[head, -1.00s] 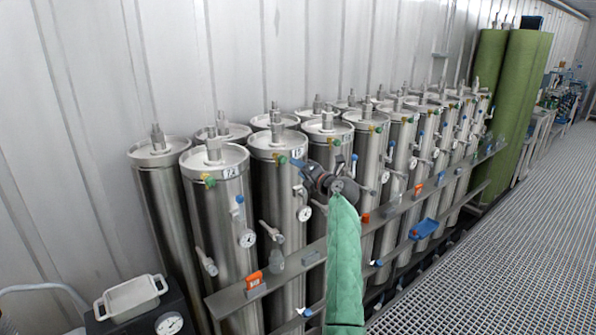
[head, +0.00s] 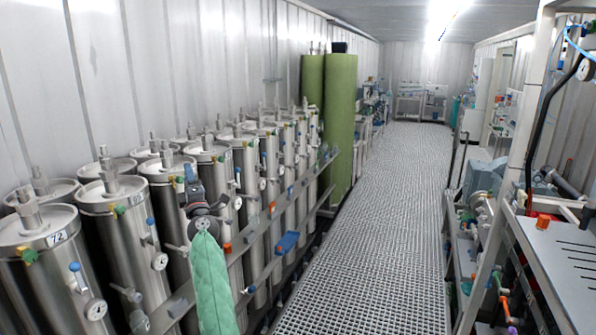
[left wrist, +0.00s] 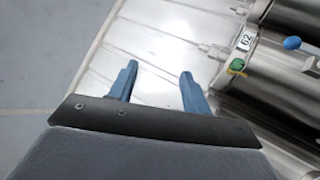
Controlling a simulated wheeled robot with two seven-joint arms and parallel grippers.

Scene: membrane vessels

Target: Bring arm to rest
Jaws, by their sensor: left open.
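My left arm, in a green sleeve, reaches up from the bottom of the head view. Its gripper (head: 189,174) is in front of the row of steel membrane vessels (head: 122,225), with blue fingers pointing away from me. In the left wrist view the two blue fingers (left wrist: 158,70) are spread apart with nothing between them. A vessel with a number label and a green fitting (left wrist: 237,66) lies to the right of the fingers there. Whether the fingers touch anything is hard to tell, but I see a gap to the vessel. My right gripper is not seen.
Vessels with gauges, valves and a front rail (head: 262,243) line the left wall. Green cylinders (head: 340,120) stand beyond them. A grated walkway (head: 360,240) runs clear down the middle. A rack with shelves and hoses (head: 548,250) stands on the right.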

